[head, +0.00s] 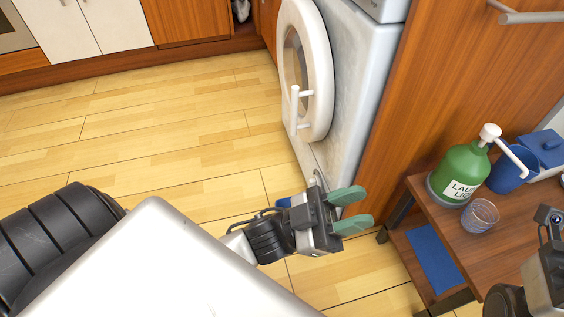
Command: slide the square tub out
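A squarish tub with a blue lid and a pale body (545,146) stands on the wooden table at the right edge, partly cut off and partly behind a blue cup; I cannot tell for sure that it is the square tub. My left gripper (362,206) is open and empty, its two green-padded fingers apart. It hangs above the floor, left of the table and in front of the washing machine. My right gripper (548,245) shows only in part at the lower right edge, over the table's near side. Its fingertips are out of frame.
A green laundry liquid bottle (461,172) with a white pump, a blue cup (508,172) and a clear glass (480,215) stand on the wooden table (462,245). A flat blue thing (432,258) lies on its lower shelf. The washing machine's round door (321,75) stands open.

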